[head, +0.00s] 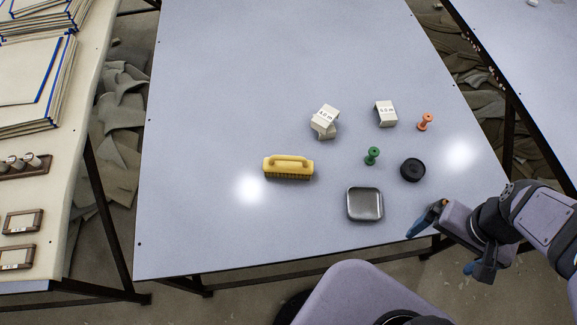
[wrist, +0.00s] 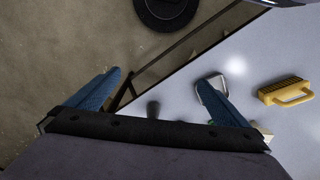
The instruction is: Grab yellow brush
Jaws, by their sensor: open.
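The yellow brush (head: 289,168) lies on the table left of the middle, its handle side up and its bristles toward the front edge. In the wrist view the brush (wrist: 287,91) shows at the right, apart from my fingers. My gripper (head: 428,220) is at the table's front right edge, well to the right of the brush. In the wrist view my gripper (wrist: 160,95) has its two blue fingers spread wide, with nothing held between them.
A dark square tray (head: 365,219) lies between my gripper and the brush. A black round object (head: 412,170), a green peg (head: 372,156), an orange peg (head: 426,122) and white blocks (head: 386,114) stand beyond it. The table (head: 205,130) is clear left of the brush.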

